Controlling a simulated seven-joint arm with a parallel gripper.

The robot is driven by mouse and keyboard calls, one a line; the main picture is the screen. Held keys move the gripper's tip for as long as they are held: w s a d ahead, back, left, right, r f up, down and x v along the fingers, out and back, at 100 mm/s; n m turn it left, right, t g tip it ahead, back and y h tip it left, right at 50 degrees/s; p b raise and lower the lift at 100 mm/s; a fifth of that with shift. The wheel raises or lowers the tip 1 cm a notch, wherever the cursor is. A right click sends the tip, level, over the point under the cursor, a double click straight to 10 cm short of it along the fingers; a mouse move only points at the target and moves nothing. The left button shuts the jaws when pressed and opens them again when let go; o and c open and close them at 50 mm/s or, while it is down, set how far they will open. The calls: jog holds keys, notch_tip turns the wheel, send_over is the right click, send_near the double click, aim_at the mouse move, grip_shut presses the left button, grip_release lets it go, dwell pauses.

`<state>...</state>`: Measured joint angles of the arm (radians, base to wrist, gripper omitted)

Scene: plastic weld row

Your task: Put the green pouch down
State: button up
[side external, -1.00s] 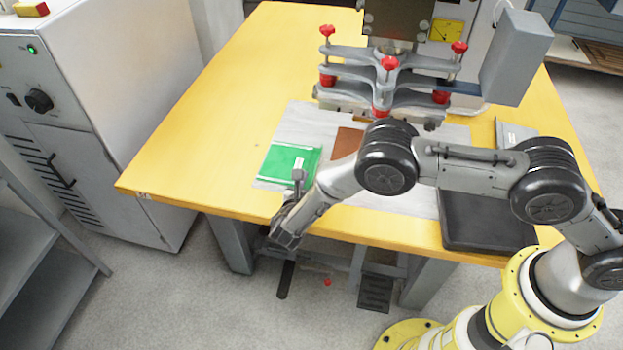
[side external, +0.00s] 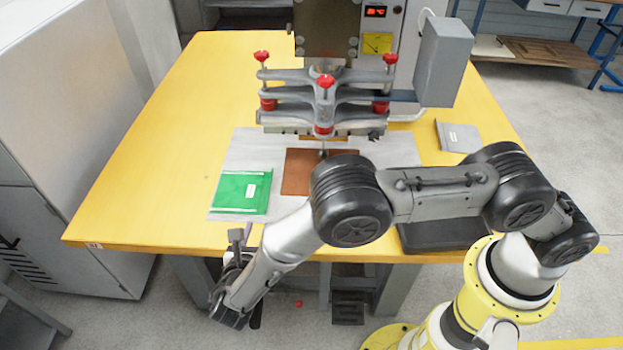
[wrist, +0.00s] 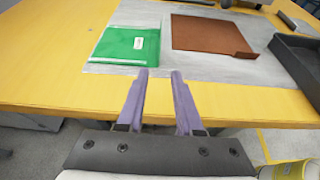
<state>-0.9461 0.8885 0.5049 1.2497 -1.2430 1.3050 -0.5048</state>
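The green pouch (side external: 241,193) lies flat on the left end of the grey sheet on the yellow table, with a small white label on it. It also shows in the wrist view (wrist: 122,47). My gripper (side external: 238,236) is at the table's front edge, in front of the pouch and apart from it. In the wrist view its two purple fingers (wrist: 159,76) stand apart with nothing between them. The pouch lies beyond the fingertips, to the left.
A brown sheet (side external: 300,172) lies right of the pouch, under a press (side external: 325,97) with red knobs. A black tray (side external: 440,236) sits at the front right, and a grey pouch (side external: 458,137) lies at the right. The table's left side is clear.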

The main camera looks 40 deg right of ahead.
jog(key=s+d+r+m+g+y, duration=0.2)
jog(key=s+d+r+m+g, duration=0.2)
jog(key=d+r+m, duration=0.5)
jog(key=s+d+r+m+g+y, duration=0.1)
jog(key=s+d+r+m+g, duration=0.3)
jog(key=d+r, duration=0.8)
jog(key=s+d+r+m+t+y, duration=0.1)
jog(key=s+d+r+m+y, duration=0.1)
jog(key=s+m, duration=0.4)
jog(key=s+d+r+m+t+y, duration=0.2)
jog(key=s+m, duration=0.5)
jog(key=s, duration=0.5)
notch_tip(320, 180, up, 3)
jog(key=shift+d+f+t+y, duration=0.15)
jog(key=shift+d+t+y, duration=0.25)
jog(key=shift+y, duration=0.8)
jog(key=shift+o, duration=0.5)
jog(key=shift+s+f+m, duration=0.1)
jog(key=shift+s+m, duration=0.4)
